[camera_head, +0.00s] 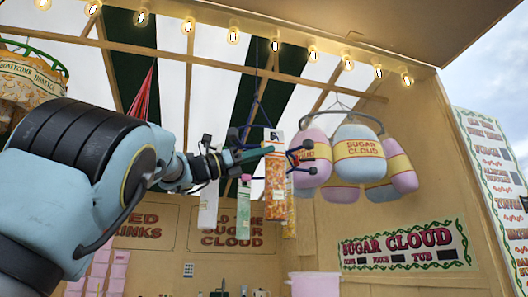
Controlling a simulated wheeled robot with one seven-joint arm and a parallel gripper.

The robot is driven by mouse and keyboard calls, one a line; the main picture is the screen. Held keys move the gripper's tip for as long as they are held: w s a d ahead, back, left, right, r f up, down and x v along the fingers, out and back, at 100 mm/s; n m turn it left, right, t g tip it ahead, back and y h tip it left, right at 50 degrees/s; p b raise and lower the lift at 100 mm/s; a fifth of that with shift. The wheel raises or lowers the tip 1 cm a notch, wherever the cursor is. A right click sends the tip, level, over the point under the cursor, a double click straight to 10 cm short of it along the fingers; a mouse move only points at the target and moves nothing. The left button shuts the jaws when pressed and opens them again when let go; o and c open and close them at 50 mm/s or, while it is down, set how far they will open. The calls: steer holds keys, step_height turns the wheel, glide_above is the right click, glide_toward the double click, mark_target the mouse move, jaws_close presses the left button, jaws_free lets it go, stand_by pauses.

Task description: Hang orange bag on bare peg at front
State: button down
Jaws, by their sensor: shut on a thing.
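The orange bag (276,188) is a tall clear packet with orange contents and a white top. It hangs upright below my gripper (262,151), whose teal fingers are shut on it near its top. A dark blue hanging rack (262,92) comes down from the roof behind the bag. Its arms end in knobbed pegs, and one peg (308,144) shows just right of the bag with no bag seen on it. The bag and gripper hide part of the rack. I cannot tell whether the bag touches a peg.
A white bag (208,206), a green bag (243,208) and another orange-yellow bag (290,207) hang close by. Several sugar cloud tubs (359,152) hang just to the right. A basket of honeycomb bags (30,82) hangs at upper left. Bulbs line the roof edge.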

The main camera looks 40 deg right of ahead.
steer(key=shift+w, duration=0.1)
steer(key=shift+w+d+p, duration=0.35)
steer(key=shift+w+p, duration=0.05)
steer(key=shift+w, duration=0.45)
stand_by(0.3)
steer(key=shift+w+d+p, duration=0.2)
steer(key=shift+w, duration=0.3)
steer(key=shift+w+d+p, duration=0.15)
steer(key=shift+w+p, duration=0.05)
steer(key=shift+w, duration=0.25)
steer(key=shift+f+b, duration=0.35)
steer(key=shift+b, duration=0.4)
jaws_free()
stand_by(1.0)
